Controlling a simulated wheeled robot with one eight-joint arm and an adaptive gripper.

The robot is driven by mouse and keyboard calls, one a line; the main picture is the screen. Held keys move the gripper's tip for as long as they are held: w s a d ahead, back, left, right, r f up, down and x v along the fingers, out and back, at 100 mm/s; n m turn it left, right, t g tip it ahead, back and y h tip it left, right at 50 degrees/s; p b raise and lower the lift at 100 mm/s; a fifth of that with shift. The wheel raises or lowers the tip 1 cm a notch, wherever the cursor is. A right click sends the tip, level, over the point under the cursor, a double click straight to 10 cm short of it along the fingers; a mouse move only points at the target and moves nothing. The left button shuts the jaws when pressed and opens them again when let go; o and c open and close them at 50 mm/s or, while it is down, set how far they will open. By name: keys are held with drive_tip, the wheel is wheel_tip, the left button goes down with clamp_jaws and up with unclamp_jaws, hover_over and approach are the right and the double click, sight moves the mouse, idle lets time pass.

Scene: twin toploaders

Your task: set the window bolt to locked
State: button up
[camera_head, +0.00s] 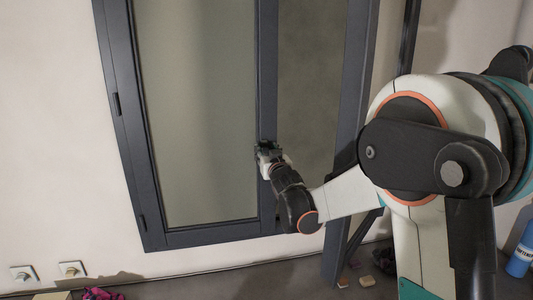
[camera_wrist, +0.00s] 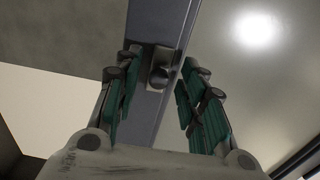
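The window (camera_head: 196,110) has a dark grey frame and frosted panes, and stands against the pale wall in the head view. My gripper (camera_head: 266,150) is at the lower part of the window's middle upright, and hides the bolt there in this view. In the wrist view, the bolt (camera_wrist: 162,72), a small dark knob on a pale plate, sits on the grey upright (camera_wrist: 160,25). My gripper (camera_wrist: 155,90) is open, its green-padded fingers on either side of the knob with gaps between. I cannot tell whether the bolt is locked.
Two wall sockets (camera_head: 72,269) are low at the left, near a pink cloth (camera_head: 101,294) on the floor. A blue bottle (camera_head: 521,250) stands at the far right. Small blocks (camera_head: 367,281) lie on the floor below the window.

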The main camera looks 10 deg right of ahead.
drive_tip(key=s, duration=1.2)
drive_tip(key=s+f+g+b, duration=1.1)
drive_tip(key=s+f+b, duration=0.9)
drive_tip(key=s+f, duration=1.1)
drive_tip(key=s, duration=0.4)
drive_tip(key=shift+s+f+b, duration=0.25)
drive_tip(key=shift+f+b, duration=0.05)
drive_tip(key=shift+a, duration=0.1)
idle(0.6)
